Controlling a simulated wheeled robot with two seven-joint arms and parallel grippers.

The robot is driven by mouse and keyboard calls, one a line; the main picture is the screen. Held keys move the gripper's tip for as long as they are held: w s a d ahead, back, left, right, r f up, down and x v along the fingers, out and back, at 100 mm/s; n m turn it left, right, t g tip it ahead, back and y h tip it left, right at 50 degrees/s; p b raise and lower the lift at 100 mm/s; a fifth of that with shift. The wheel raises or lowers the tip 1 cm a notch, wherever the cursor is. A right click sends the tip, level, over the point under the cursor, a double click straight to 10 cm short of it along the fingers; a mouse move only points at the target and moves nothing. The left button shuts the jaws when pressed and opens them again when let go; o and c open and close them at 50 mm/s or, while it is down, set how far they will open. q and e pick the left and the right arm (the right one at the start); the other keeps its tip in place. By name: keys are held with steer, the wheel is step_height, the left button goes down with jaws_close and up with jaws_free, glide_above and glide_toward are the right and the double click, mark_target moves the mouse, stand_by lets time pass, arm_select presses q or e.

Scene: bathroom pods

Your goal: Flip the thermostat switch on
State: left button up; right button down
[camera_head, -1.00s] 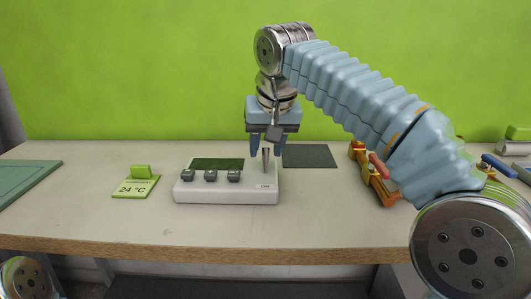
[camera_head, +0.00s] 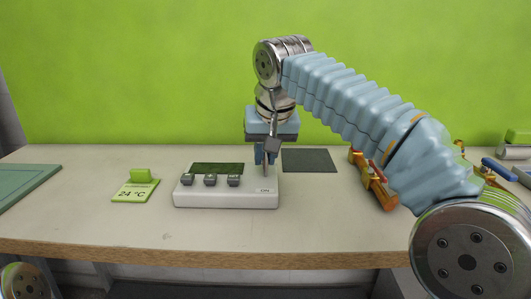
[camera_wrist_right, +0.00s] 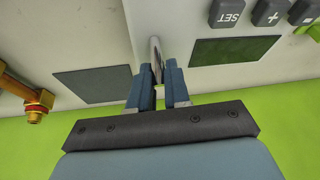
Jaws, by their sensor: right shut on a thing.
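The thermostat (camera_head: 225,198) is a white box on the bench, with a dark green display (camera_head: 217,168), several grey buttons and an "ON" label (camera_head: 265,190). Its metal switch lever (camera_head: 266,170) stands up at the right end, largely covered by my gripper in the head view. The lever (camera_wrist_right: 156,48) also shows in the right wrist view, between the blue fingers. My right gripper (camera_head: 266,157) points down over that end and is shut on the lever. My left gripper is out of view.
A green card reading 24 °C (camera_head: 136,190) stands left of the thermostat. A dark flat plate (camera_head: 309,160) lies behind it to the right. Brass-and-red pipe fittings (camera_head: 372,182) lie beyond, beneath my right arm. A green wall closes off the back; the front bench strip is clear.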

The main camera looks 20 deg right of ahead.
mark_target(264, 160)
steer(key=shift+s+f+b, duration=0.1)
steer(key=shift+b, duration=0.4)
steer(key=t+b, duration=0.1)
steer(key=b, duration=0.2)
steer(key=s+t+b, duration=0.1)
steer(key=t+b, duration=0.1)
steer(key=b, duration=0.1)
steer(key=s+t+h+b, duration=0.1)
steer(key=t+b, duration=0.1)
steer(key=b, duration=0.2)
steer(key=shift+a+f, duration=0.2)
steer(key=shift+a, duration=0.1)
steer(key=t+b, duration=0.1)
steer(key=b, duration=0.1)
steer(key=s+t+b, duration=0.1)
steer(key=b, duration=0.2)
steer(key=shift+a+r+n+t+h, duration=0.1)
steer(key=shift+a+n+t+h, duration=0.05)
steer(key=shift+n+t+h, duration=0.2)
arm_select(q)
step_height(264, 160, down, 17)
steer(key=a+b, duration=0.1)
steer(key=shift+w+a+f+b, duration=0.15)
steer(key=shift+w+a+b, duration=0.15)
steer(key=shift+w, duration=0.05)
arm_select(e)
steer(key=shift+s+r+t+h, duration=0.15)
steer(key=shift+r+t+h, duration=0.1)
steer(key=shift+t, duration=0.2)
